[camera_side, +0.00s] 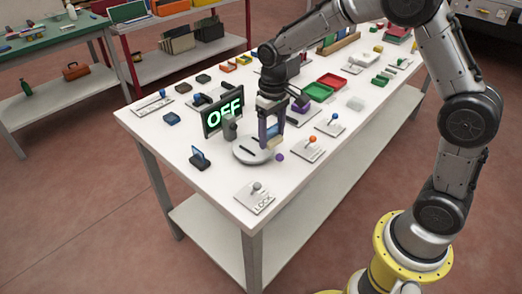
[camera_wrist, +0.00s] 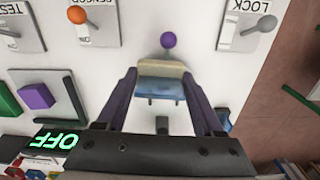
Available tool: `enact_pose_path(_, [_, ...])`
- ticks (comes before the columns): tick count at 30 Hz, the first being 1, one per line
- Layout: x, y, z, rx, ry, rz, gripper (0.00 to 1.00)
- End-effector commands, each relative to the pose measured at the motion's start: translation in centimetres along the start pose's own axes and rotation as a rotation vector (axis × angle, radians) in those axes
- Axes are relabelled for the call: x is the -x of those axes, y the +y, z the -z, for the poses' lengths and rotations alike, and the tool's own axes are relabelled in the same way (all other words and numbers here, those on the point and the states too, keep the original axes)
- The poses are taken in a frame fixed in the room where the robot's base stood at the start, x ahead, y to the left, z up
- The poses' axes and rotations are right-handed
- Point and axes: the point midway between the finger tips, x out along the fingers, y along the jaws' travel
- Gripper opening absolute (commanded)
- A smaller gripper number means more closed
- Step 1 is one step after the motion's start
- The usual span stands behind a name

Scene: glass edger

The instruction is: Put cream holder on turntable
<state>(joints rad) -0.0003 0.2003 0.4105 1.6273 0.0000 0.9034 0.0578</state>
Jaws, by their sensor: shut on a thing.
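The cream holder (camera_side: 274,144) is between the fingertips of my gripper (camera_side: 271,138), with a blue piece (camera_side: 271,129) attached or held against it. In the wrist view, the cream holder (camera_wrist: 161,69) and blue piece (camera_wrist: 160,88) sit between the two purple fingers of my gripper (camera_wrist: 160,76), which is shut on the holder. The turntable (camera_side: 243,155) is a round grey disc with a dark slot, on the white table. The holder is at the disc's right side in the side view; whether it touches the disc cannot be told.
A black OFF sign (camera_side: 225,112) stands just behind the turntable, with a grey post (camera_side: 230,130) close by. LOCK (camera_side: 256,197) and orange-knobbed (camera_side: 309,150) lever plates are near.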

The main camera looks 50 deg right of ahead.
Motion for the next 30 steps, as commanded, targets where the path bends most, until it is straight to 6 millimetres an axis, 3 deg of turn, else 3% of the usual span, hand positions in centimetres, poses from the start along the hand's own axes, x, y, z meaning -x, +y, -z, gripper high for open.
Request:
enact_pose_path(14, [1.2, 0.1, -2.6, -0.673, 0.003, 0.001, 0.12])
enact_pose_path(24, [4.5, 0.0, -5.6, -1.236, 0.004, 0.003, 0.12])
enact_pose_path(30, [6.8, -0.1, -7.3, -1.479, 0.003, 0.003, 0.12])
